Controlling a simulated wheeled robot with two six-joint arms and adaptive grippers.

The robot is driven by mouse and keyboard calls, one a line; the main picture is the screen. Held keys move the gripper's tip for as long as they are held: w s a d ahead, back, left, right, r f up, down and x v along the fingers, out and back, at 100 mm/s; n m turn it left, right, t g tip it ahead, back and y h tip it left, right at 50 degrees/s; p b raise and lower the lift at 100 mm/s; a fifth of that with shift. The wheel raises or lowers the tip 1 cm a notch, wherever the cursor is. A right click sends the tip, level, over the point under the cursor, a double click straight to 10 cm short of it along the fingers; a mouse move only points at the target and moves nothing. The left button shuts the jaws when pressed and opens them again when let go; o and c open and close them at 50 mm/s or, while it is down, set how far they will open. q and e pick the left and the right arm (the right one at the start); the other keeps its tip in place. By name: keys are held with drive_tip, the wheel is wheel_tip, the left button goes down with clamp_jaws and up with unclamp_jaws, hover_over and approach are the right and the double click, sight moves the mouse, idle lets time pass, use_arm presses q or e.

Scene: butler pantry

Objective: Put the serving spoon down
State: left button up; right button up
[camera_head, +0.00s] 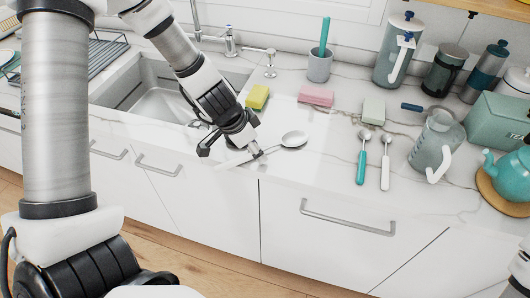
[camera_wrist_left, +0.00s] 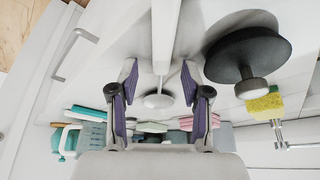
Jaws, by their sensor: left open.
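The serving spoon (camera_head: 293,139) has a silver bowl and a long pale handle. It lies on the white counter in front of the sponges, its handle running left under my left gripper (camera_head: 254,154). In the left wrist view the spoon's bowl (camera_wrist_left: 158,100) and handle show in the gap between the spread fingers of my left gripper (camera_wrist_left: 160,88). No finger visibly presses on the handle. My left gripper is open and low over the counter. My right gripper is out of view.
A sink (camera_head: 157,98) lies left. A yellow sponge (camera_head: 257,97), pink sponge (camera_head: 316,95) and pale green block (camera_head: 373,111) stand behind the spoon. A teal spoon (camera_head: 361,160), white-handled spoon (camera_head: 386,163) and pitcher (camera_head: 436,147) are right. A dark disc (camera_wrist_left: 246,55) sits beside the left fingers.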

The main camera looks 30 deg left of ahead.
use_arm(q)
drive_tip(key=shift+w+f, duration=0.2)
drive_tip(key=shift+f, duration=0.05)
drive_tip(key=shift+s, duration=0.15)
clamp_jaws()
drive_tip(key=shift+r, duration=0.15)
